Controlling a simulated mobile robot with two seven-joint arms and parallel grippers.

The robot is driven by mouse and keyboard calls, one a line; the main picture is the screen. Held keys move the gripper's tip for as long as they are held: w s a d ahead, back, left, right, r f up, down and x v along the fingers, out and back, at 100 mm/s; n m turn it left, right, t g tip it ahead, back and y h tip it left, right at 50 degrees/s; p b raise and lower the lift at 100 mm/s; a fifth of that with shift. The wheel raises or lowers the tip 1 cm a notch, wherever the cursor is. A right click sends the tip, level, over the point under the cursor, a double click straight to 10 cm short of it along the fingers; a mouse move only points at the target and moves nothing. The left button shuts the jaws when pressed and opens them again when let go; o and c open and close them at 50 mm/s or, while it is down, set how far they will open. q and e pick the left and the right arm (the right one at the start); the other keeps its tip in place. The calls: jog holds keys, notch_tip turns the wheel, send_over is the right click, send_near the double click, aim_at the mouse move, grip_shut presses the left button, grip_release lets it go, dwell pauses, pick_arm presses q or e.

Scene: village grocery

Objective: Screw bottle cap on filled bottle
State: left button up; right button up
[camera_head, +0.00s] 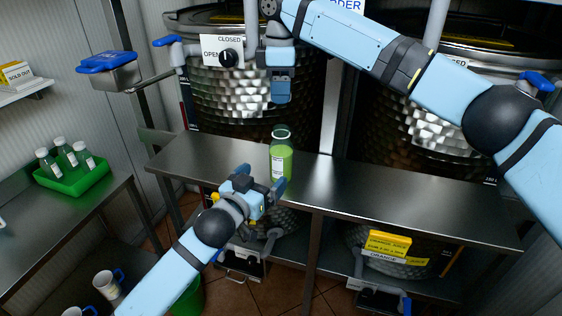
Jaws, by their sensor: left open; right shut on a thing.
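A clear bottle filled with green liquid (281,162) stands upright on the steel shelf (400,195), with its top uncovered. My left gripper (264,180) is open just in front of and to the left of the bottle's lower part, its fingers close to it. I cannot tell whether they touch it. My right gripper (281,97) points down above the bottle, with a gap between its fingertips and the bottle's mouth. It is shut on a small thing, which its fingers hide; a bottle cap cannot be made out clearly.
A green tray (95,177) with several small bottles sits on the left table. The shelf right of the bottle is clear.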

aim_at(275, 165)
pick_arm(q)
jog(key=x, duration=0.8)
jog(key=shift+w+d, duration=0.1)
jog(key=shift+w, duration=0.15)
jog(key=shift+c, duration=0.4)
jog(key=c, duration=1.3)
pick_arm(e)
jog(key=shift+f, duration=2.5)
jog(key=shift+f, duration=0.1)
jog(key=shift+f, duration=0.8)
jog(key=shift+f, duration=0.55)
